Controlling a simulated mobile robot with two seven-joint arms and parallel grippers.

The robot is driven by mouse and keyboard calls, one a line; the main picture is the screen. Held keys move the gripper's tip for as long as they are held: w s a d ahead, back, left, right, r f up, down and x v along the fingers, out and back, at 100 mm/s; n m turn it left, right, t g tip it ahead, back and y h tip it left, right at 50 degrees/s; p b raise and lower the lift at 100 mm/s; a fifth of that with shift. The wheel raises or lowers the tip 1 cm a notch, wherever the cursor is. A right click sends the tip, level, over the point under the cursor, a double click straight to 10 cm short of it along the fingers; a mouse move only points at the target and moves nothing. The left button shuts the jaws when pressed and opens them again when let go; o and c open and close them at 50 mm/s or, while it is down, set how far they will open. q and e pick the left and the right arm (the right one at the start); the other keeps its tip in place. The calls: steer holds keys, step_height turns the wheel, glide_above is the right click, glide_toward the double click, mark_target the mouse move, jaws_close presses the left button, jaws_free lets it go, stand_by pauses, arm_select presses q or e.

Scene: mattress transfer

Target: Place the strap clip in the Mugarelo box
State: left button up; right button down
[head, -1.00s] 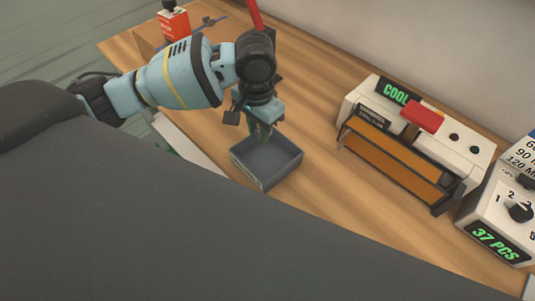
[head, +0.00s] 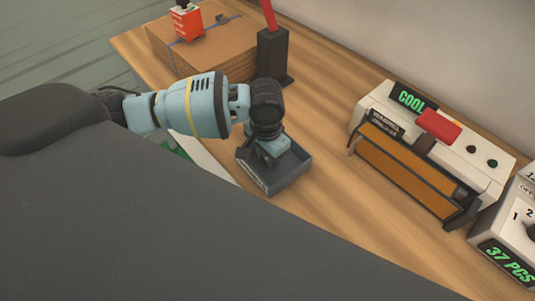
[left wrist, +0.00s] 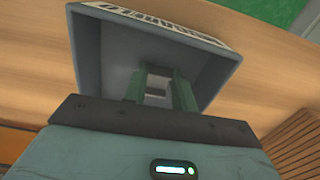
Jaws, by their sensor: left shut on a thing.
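The Mugarelo box is a small open dark grey tray (head: 290,180) on the wooden table, in the middle of the head view. It also fills the upper middle of the left wrist view (left wrist: 88,50), with lettering on its far wall. My left gripper (left wrist: 158,88) points down into the box's opening, and in the head view the hand (head: 270,143) covers its back part. Its green fingers are shut on a small grey piece (left wrist: 155,94), seemingly the strap clip, mostly hidden by the fingers. I cannot tell whether the piece touches the box floor. My right gripper is not in view.
A sealing machine with a red handle (head: 438,126) stands to the right, beside a counter box reading 37 PCS (head: 508,262). A cardboard box (head: 215,48) with a red-orange item (head: 187,24) and a dark holder (head: 272,55) stand behind. Bare table lies between.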

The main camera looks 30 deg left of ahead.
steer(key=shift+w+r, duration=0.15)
arm_select(q)
steer(key=o, duration=0.9)
steer(key=shift+o, duration=0.2)
steer(key=shift+w+r, duration=0.1)
step_height(320, 180, up, 7)
steer(key=shift+f+p, duration=0.1)
steer(key=shift+p, duration=0.4)
steer(key=shift+r, duration=0.35)
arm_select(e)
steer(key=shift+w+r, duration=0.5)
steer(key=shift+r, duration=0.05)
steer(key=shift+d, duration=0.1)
